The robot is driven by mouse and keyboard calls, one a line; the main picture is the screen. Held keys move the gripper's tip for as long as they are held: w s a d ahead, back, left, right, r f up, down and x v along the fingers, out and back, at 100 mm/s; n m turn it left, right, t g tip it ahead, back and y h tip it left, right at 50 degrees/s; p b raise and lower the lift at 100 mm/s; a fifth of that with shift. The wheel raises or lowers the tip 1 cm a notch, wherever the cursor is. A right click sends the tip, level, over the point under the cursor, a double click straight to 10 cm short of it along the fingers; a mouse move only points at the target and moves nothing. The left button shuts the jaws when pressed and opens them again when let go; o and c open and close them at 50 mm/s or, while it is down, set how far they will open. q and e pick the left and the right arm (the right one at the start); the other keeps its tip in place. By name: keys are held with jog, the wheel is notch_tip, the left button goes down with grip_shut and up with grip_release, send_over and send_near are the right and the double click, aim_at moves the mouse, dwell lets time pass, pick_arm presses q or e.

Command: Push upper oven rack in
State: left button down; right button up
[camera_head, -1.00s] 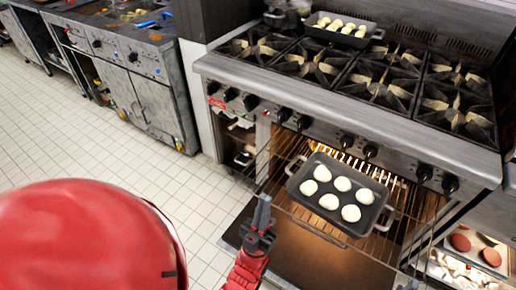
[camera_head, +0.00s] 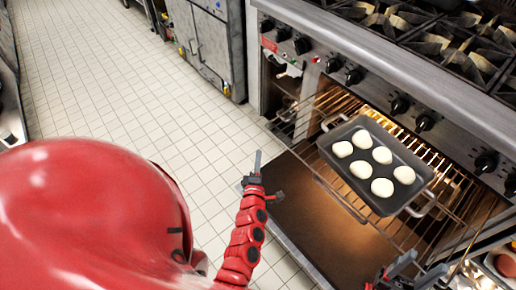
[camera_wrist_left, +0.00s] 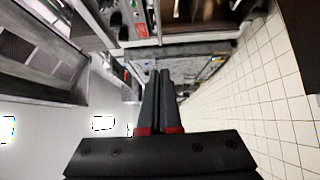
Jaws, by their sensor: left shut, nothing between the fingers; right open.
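The upper oven rack (camera_head: 336,190) is a wire rack sticking out of the lit oven, above the lowered oven door (camera_head: 310,215). A dark tray (camera_head: 345,168) with several white dough rounds sits on the rack. My left gripper (camera_head: 257,160) is shut and empty, left of the rack's front edge and apart from it. Its closed fingers also show in the left wrist view (camera_wrist_left: 161,78). My right gripper (camera_head: 404,266) is open at the bottom, close to the right part of the rack's front; I cannot tell whether it touches.
The stove top with burners (camera_head: 440,45) and a row of knobs (camera_head: 400,104) is above the oven. A steel cabinet (camera_head: 208,45) stands at the back left. Tiled floor (camera_head: 130,100) is clear to the left. Part of another tray shows at lower right.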

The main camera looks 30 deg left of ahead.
pick_arm(q)
jog(key=w+a, duration=0.1)
jog(key=w, duration=0.7)
jog(key=shift+w, duration=0.25)
